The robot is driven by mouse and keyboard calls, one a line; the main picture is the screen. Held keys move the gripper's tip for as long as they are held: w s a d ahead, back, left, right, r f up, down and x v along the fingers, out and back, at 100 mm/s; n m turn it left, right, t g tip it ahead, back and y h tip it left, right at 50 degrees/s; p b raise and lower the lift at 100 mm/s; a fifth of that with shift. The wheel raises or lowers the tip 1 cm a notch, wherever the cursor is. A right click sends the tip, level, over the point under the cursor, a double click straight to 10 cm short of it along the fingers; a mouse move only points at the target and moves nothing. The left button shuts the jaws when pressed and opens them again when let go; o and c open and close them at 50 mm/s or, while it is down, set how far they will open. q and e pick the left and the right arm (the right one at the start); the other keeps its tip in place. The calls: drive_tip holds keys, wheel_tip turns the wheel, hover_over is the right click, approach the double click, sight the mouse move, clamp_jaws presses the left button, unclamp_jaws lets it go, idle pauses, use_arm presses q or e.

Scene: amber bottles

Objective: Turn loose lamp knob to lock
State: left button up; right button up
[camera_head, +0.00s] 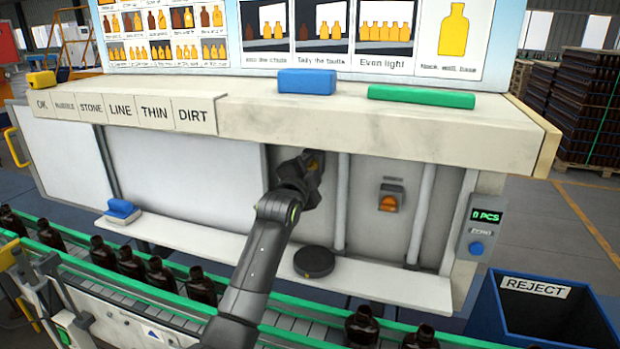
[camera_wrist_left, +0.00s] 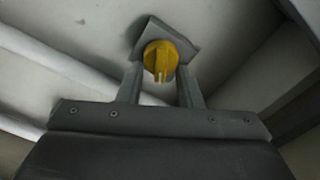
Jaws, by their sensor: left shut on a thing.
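The lamp knob (camera_wrist_left: 160,58) is a round yellow knob on a grey plate (camera_wrist_left: 153,28) fixed to the white panel. In the left wrist view it sits between the two fingers of my left gripper (camera_wrist_left: 161,82), which is shut on it. My right gripper is in neither view.
A black round disc (camera_head: 314,262) lies on the white ledge (camera_head: 385,284) below. An orange switch (camera_head: 390,198) is on the panel to the right. Amber bottles (camera_head: 202,286) line the conveyor in front. A blue REJECT bin (camera_head: 490,302) stands at the right.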

use_arm(q)
drive_tip(key=m+b, duration=0.2)
drive_tip(key=m, duration=0.1)
drive_tip(key=shift+f, duration=0.15)
drive_tip(key=shift+m+b, duration=0.65)
drive_tip(key=shift+m, duration=0.45)
drive_tip(key=shift+r, duration=0.25)
drive_tip(key=o, duration=1)
drive_tip(key=shift+w+f, duration=0.2)
drive_tip(key=shift+b+v, duration=2.85)
drive_tip(key=shift+v, duration=5.8)
drive_tip(key=shift+f, duration=0.15)
